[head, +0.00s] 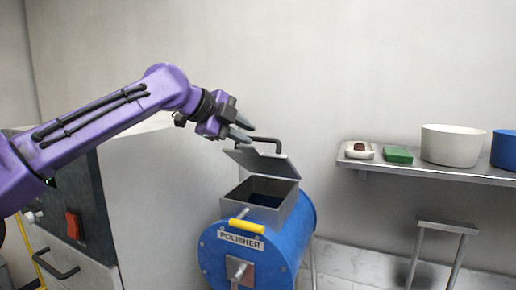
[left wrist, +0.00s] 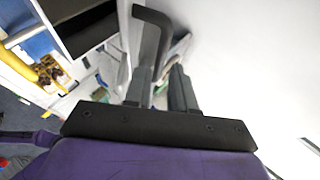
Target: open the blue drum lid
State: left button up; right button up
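The blue drum (head: 298,237) has a "POLISHER" label and a grey square hopper (head: 283,213) on top. Its grey lid (head: 262,163) stands raised and tilted above the hopper, whose dark inside shows. A dark bent handle (head: 270,140) rises from the lid; it also shows in the left wrist view (left wrist: 160,28). My left gripper (head: 246,130) is at the handle's left side, its two fingers apart. In the left wrist view the handle's lower end is close to the fingertips (left wrist: 160,78); I cannot tell whether they touch. My right gripper is not in view.
A yellow grip (head: 246,226) sits on the drum's front. A shelf (head: 440,172) at right holds a small dish (head: 359,151), a green block (head: 398,155), a white bowl (head: 452,146) and a blue container (head: 507,149). A grey stool (head: 446,228) stands below.

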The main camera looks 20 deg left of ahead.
pick_arm(q)
jog(key=v, duration=0.3)
jog(key=shift+s+a+r, duration=0.1)
jog(key=shift+s+r, duration=0.05)
jog(key=shift+s, duration=0.05)
jog(key=shift+w, duration=0.1)
jog(key=shift+c, duration=0.6)
jog(key=f+b, duration=0.3)
jog(key=shift+a+f, duration=0.1)
jog(key=shift+a, duration=0.2)
grip_shut()
jog(key=s+d+f+h+b, duration=0.2)
jog(key=d+f+b, duration=0.2)
jog(key=s+d+r+n+t+h+b, duration=0.2)
jog(key=s+d+r+n+h+b, duration=0.15)
jog(key=s+d+n+h, duration=0.8)
jog(key=m+t+y+p, duration=0.3)
jog(key=m+t+y, duration=0.4)
jog(key=m+y, duration=1.6)
send_near(271, 159)
notch_tip(271, 159, down, 2)
jog(key=w+a+m+h, duration=0.2)
jog(key=m+h, duration=0.2)
jog(key=h, duration=0.1)
jog(key=shift+t, duration=0.3)
jog(key=w+r+p, duration=0.2)
jog(key=w+r, duration=0.1)
jog(key=shift+w+p, duration=0.2)
jog(key=shift+p, duration=0.15)
